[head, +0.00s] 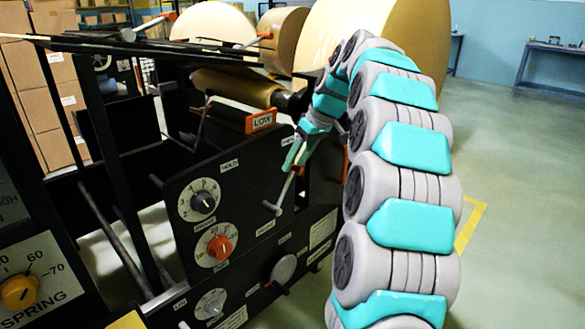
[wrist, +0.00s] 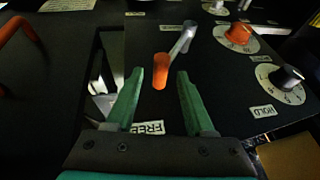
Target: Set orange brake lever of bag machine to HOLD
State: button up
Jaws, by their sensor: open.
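The brake lever has an orange grip (wrist: 161,70) and a silver arm (wrist: 183,42) on a black panel in the wrist view. Its grip points toward the FREE label (wrist: 148,128), away from the HOLD label (wrist: 262,111). My gripper (wrist: 158,74) is open, with one green finger on each side of the grip and visible gaps between. In the head view the silver lever arm (head: 284,190) slants up to the right; my gripper (head: 296,160) is at its upper end and partly hides the grip. The HOLD label (head: 229,166) shows at the panel's upper part.
A black dial (head: 203,202) and an orange dial (head: 219,246) sit on the panel left of the lever. Large kraft rolls (head: 355,35) are behind. Open floor (head: 520,190) lies to the right.

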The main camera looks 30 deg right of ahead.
aim_at(285, 190)
jog(key=shift+x, duration=1.35)
jog(key=shift+c, duration=0.2)
jog(key=shift+r, duration=0.1)
grip_shut()
